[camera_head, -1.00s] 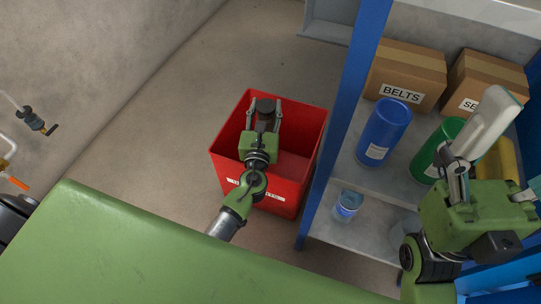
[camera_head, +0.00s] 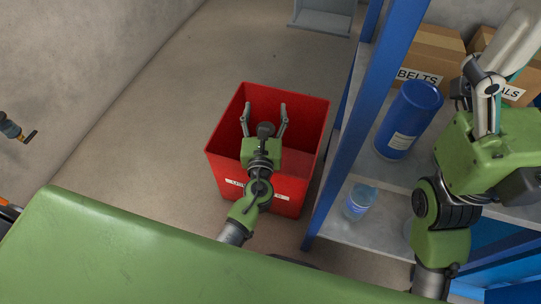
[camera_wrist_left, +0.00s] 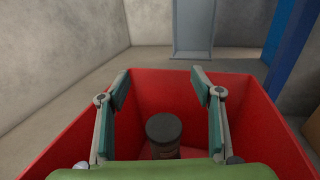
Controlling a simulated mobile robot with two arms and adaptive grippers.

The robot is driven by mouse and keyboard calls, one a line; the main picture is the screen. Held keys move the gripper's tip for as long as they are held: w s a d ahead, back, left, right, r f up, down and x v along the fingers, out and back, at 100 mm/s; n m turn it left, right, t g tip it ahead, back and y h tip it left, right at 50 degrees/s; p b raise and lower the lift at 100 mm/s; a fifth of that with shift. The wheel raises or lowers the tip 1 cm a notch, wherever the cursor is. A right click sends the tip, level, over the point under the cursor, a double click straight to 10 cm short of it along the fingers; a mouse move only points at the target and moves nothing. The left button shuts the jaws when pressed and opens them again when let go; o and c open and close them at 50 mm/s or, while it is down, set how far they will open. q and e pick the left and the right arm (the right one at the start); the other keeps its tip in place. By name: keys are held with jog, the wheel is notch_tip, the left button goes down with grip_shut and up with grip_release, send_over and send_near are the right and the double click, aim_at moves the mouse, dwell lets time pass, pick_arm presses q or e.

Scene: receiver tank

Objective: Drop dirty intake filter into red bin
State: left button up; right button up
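The dirty filter, a dark round canister (camera_wrist_left: 163,134), shows in the left wrist view inside the red bin, between and below my spread left fingers. In the head view its dark top (camera_head: 265,129) shows close to the palm. I cannot tell whether it rests on the bin floor. The red bin (camera_head: 226,138) stands on the floor with a white label on its front; its red wall (camera_wrist_left: 75,137) surrounds the filter in the wrist view. My left gripper (camera_head: 264,112) is open over the bin, fingers wide apart.
A blue shelf post (camera_head: 365,125) stands right of the bin. The grey shelf holds a blue canister (camera_head: 408,120), a clear jar (camera_head: 360,201) and a BELTS box (camera_head: 428,58). A green surface (camera_head: 120,250) fills the lower left. Floor left of the bin is clear.

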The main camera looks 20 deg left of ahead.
pick_arm(q)
jog(key=v, duration=1.2)
dwell(0.5)
